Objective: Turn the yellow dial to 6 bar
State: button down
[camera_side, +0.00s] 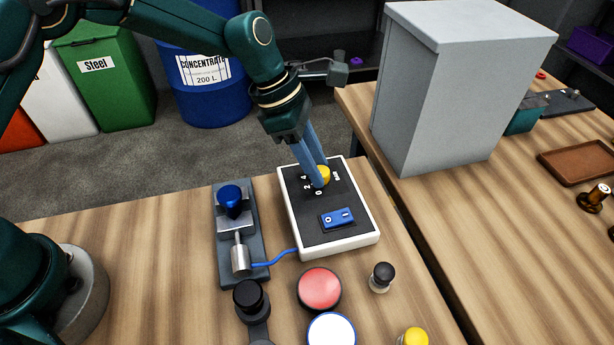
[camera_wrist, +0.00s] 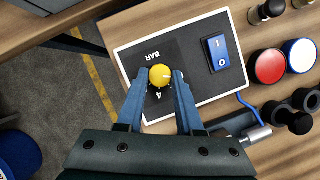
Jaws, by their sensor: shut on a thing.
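The yellow dial (camera_side: 324,174) sits on the dark face of a white-edged control box (camera_side: 363,240). Figures 0, 2 and 4 show to the dial's left in the side view; another marking on its right is too small to read. In the wrist view the dial (camera_wrist: 160,74) has a small pale mark toward its right side, and "4" and "BAR" show around it. My gripper (camera_wrist: 161,78) has a blue finger on each side of the dial and is shut on it. The fingers hide part of the scale, and I cannot read the exact setting.
A blue rocker switch (camera_side: 337,219) is on the same box. A blue-knobbed fixture (camera_side: 231,200) stands left of it. A red button (camera_side: 319,288), a white button (camera_side: 331,331) and black knobs are in front. A tall grey cabinet (camera_side: 440,90) stands behind to the right.

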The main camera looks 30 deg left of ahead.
jog(key=m, duration=0.1)
jog(key=m+g, duration=0.1)
jog(key=m, duration=0.1)
jog(key=shift+w+m, duration=0.2)
jog(key=shift+m, duration=0.1)
jog(key=shift+w+m+g, duration=0.1)
jog(key=shift+m+g, duration=0.6)
jog(key=shift+m, duration=1.2)
jog(key=c, duration=0.6)
grip_release()
jog(key=shift+o, duration=0.2)
jog(key=shift+v, duration=2.6)
